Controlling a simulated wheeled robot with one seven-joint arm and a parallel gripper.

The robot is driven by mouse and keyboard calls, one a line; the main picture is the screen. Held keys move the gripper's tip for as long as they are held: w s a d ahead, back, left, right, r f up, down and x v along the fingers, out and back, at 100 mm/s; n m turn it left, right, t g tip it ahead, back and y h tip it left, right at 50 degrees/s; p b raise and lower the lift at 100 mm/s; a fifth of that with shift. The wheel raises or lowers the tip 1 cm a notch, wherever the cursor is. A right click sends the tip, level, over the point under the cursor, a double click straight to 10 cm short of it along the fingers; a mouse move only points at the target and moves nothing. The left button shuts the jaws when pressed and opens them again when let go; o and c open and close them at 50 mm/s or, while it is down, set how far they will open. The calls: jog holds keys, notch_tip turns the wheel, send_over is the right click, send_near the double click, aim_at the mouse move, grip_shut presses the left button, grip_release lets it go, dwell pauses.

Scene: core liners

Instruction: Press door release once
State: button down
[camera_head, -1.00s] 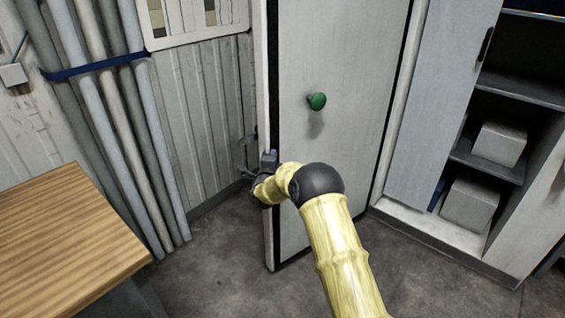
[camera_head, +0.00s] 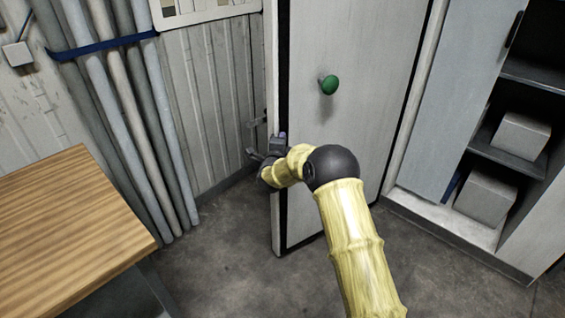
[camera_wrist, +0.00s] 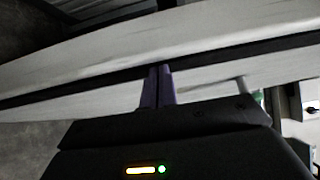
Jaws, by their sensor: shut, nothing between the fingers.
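A round green knob (camera_head: 329,84) on a short stem sticks out of the pale door (camera_head: 335,180). No label shows, so I cannot tell whether it is the door release. My gripper (camera_head: 280,138) is low and left of the knob, in front of the door's left edge, apart from the knob. In the wrist view my purple fingers (camera_wrist: 157,87) are shut together and empty, with the door's dark edge strip behind them. I cannot tell whether they touch the door. A small green patch (camera_wrist: 258,97) shows to their right.
A wooden table (camera_head: 70,215) stands at left. Strapped pipes (camera_head: 135,125) run up the wall, with a small grey box (camera_head: 17,53) beside them. An open cabinet with grey boxes (camera_head: 487,195) is at right. The floor (camera_head: 225,245) between table and door is clear.

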jog(key=s, duration=1.3)
jog(key=shift+d+h, duration=0.35)
jog(key=shift+h, duration=0.05)
jog(key=shift+w+f, duration=0.1)
jog(key=s+d+n+g+y, duration=0.1)
jog(key=s+d+n+g, duration=0.45)
jog(key=s, duration=0.55)
jog(key=s+d+f+n+g+y, duration=0.1)
jog(key=s+d+n+g, duration=0.5)
jog(key=s, duration=0.5)
jog(key=s+d+n+g+y, duration=0.1)
jog(key=s+d+n+g, duration=0.3)
jog(key=s+d+n, duration=0.55)
notch_tip(320, 180, up, 26)
jog(key=s+a+m+p, duration=0.1)
jog(key=s+p, duration=0.1)
jog(key=p, duration=2.4)
jog(key=shift+s+a+m, duration=0.3)
jog(key=shift+s+a, duration=0.1)
